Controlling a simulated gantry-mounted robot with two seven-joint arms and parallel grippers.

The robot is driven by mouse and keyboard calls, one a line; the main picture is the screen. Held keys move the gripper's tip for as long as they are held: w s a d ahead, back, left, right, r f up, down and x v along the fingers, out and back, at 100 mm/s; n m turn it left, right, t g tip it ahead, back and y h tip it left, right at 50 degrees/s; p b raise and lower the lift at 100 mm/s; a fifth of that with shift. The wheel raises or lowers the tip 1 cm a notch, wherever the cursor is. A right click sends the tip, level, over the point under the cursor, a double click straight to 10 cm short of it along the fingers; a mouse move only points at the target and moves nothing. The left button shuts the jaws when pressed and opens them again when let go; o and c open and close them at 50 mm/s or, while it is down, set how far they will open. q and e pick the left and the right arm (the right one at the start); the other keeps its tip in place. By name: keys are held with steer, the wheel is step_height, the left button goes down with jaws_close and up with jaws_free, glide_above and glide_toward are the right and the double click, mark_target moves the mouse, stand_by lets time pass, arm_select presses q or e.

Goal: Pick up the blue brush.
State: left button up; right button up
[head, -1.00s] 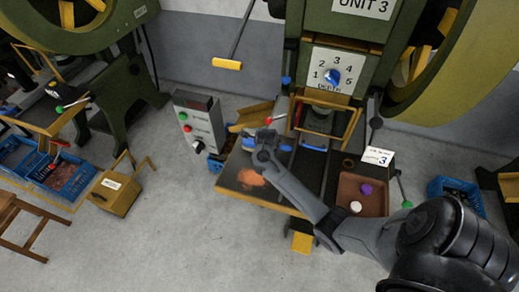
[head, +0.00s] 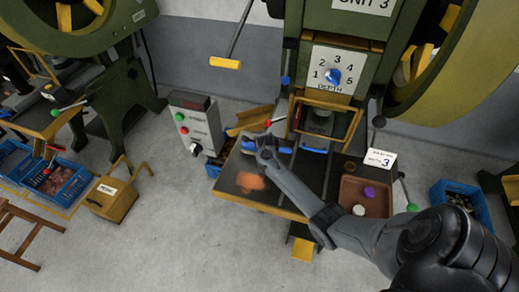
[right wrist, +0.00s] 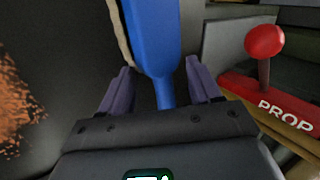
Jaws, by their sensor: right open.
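The blue brush (head: 284,150) lies on the dark plate of the press in the head view, partly hidden by my right gripper. In the right wrist view its blue handle (right wrist: 151,42) runs down between the two fingers, with pale bristles along its left side. My right gripper (head: 265,148) is over the brush. In the right wrist view the right gripper (right wrist: 159,84) is open, with one purple finger on each side of the handle and visible gaps on both sides. My left gripper is not in view.
A red-knobbed lever marked PROP (right wrist: 265,42) stands close to the right finger. Orange shavings (head: 250,181) lie on the plate (head: 279,190). A brown tray (head: 377,205) with purple and white pieces is to the right. The grey control box (head: 196,122) stands to the left.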

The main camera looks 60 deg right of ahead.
steer(key=c, duration=0.7)
steer(key=shift+c, duration=0.6)
steer(key=shift+r, duration=0.1)
step_height(320, 180, up, 10)
steer(key=p, duration=0.3)
steer(key=o, duration=0.3)
steer(key=shift+c, duration=0.9)
